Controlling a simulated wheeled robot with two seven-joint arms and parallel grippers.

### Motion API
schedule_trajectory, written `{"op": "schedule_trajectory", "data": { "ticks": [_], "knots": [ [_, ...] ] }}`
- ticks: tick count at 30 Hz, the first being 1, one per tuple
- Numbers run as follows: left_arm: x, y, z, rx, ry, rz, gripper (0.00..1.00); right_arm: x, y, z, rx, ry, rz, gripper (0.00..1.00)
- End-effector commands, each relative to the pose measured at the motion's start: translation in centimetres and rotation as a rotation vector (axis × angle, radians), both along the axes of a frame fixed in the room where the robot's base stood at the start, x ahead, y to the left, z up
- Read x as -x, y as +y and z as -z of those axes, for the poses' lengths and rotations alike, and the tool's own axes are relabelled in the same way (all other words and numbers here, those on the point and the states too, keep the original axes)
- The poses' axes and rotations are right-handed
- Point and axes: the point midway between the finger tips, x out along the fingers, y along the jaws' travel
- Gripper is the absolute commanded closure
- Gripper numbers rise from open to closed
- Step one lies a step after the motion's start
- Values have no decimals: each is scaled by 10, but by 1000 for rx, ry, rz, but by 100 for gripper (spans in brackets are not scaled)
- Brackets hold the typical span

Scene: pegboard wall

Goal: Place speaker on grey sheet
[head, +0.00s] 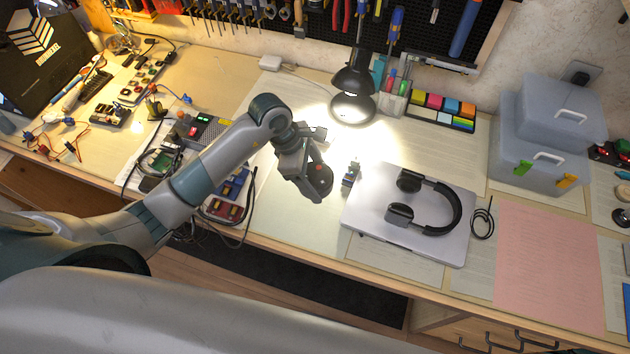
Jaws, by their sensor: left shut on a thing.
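My left gripper (310,172) reaches in from the left and is shut on a dark, rounded thing that looks like the speaker (321,182). It holds the speaker over the desk, left of the closed laptop; the gripper hides part of it. Pale sheets lie on the desk, one showing in front of the laptop (395,258). I cannot tell for sure which one is the grey sheet. A pink sheet (550,262) lies at the right. My right gripper is not in view.
Black headphones (436,205) rest on the silver laptop (363,222). A lit lamp (353,92) stands behind the gripper. A small upright item (350,177) stands just right of the speaker. Storage boxes (540,145) stand at the back right. Electronics clutter the left side.

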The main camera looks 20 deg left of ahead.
Motion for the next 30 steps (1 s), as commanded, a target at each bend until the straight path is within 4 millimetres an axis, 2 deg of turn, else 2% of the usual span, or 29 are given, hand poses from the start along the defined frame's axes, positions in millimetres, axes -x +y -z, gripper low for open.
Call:
{"op": "schedule_trajectory", "data": {
  "ticks": [13, 23, 30],
  "knots": [
    [1, 2, 4, 1, 0, -1, 61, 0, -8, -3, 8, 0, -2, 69],
    [1, 3, 38, 0, 2, -2, 61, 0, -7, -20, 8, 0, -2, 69],
    [0, 3, 42, 0, -2, -1, 61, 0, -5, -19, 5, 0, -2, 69]
  ]
}}
